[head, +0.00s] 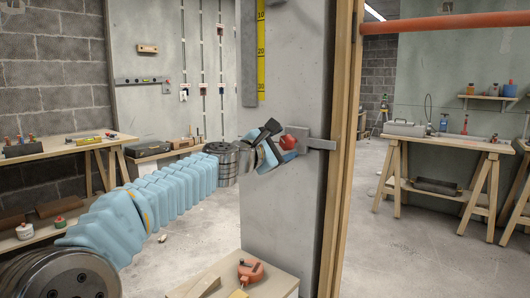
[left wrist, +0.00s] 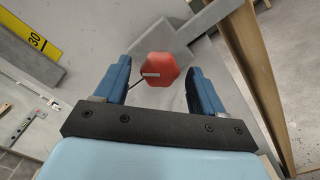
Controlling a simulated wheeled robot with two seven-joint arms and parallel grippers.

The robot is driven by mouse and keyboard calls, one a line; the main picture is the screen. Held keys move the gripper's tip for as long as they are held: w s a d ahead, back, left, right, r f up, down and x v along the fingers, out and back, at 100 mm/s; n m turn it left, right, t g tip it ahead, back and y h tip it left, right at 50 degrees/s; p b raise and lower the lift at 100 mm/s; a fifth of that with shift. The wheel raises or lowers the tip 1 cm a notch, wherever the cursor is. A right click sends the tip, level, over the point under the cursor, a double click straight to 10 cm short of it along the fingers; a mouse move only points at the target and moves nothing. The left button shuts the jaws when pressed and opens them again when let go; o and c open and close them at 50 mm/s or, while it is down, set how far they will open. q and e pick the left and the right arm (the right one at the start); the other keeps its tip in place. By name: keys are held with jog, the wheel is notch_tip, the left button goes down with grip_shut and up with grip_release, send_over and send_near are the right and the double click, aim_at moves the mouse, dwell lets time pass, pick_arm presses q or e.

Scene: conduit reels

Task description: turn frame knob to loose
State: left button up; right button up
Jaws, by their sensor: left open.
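The red frame knob (head: 297,138) sits on a grey metal bracket (head: 318,144) on the grey wall panel beside the wooden stud. In the left wrist view the knob (left wrist: 161,68) is a lobed red disc with a short pale mark, and a thin dark line lies at its left. My left gripper (head: 283,150) is open at the knob and partly hides it in the head view. In the left wrist view its two blue fingers (left wrist: 160,82) stand either side of the knob, with gaps visible on both sides. My right gripper is not in view.
A yellow scale (head: 261,45) runs down the panel above the knob. A wooden stud (head: 345,130) stands just right of the bracket. An orange pipe (head: 440,27) crosses at upper right. A low table (head: 285,283) with an orange-red tool (head: 250,271) stands below. Workbenches stand farther back.

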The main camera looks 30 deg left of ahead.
pick_arm(q)
jog(key=s, duration=1.1)
jog(key=shift+s+a+b, duration=0.25)
jog(key=shift+a+b, duration=0.05)
jog(key=shift+a, duration=0.05)
jog(key=shift+w+f, duration=0.1)
jog(key=shift+f, duration=0.05)
